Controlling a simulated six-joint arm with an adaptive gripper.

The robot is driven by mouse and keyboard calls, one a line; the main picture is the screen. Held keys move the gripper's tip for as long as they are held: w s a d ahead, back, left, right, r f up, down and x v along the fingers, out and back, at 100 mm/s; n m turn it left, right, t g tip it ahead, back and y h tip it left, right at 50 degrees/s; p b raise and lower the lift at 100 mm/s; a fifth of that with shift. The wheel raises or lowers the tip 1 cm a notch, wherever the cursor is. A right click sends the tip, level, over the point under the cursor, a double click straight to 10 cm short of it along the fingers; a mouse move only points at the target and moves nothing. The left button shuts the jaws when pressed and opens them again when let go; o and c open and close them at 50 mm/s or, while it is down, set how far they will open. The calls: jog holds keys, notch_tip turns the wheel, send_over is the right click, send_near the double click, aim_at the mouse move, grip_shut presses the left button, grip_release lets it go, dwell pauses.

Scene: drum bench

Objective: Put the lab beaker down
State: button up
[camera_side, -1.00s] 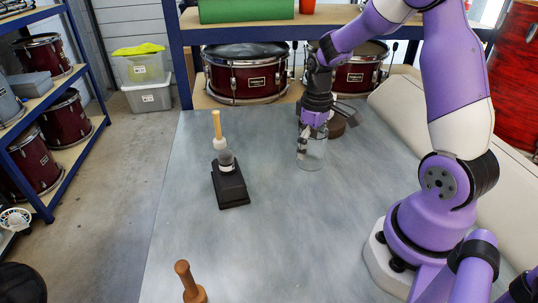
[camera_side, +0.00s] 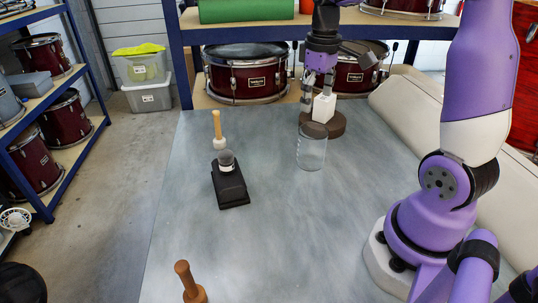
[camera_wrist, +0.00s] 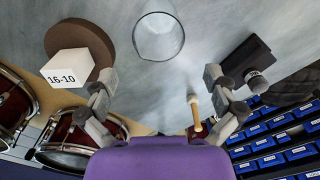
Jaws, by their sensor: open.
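The lab beaker (camera_side: 311,148) is a clear glass cylinder standing upright on the grey bench top. In the wrist view the beaker (camera_wrist: 158,37) sits at the top middle, ahead of my fingertips and apart from them. My gripper (camera_side: 319,92) is raised above and behind the beaker in the side view. Its two fingers are spread wide with nothing between them, as the wrist view of my gripper (camera_wrist: 166,96) also shows.
A white block (camera_side: 324,107) labelled 16-10 stands on a round brown base (camera_side: 334,125) behind the beaker. Another wooden handle (camera_side: 187,280) is at the front. The middle bench is clear.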

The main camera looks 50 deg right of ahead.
jog(key=s+a+r+t, duration=0.2)
jog(key=s+a+t, duration=0.3)
jog(key=a, duration=0.8)
jog(key=shift+s+a+r, duration=0.15)
jog(key=shift+s+a, duration=0.1)
jog(key=shift+s, duration=0.7)
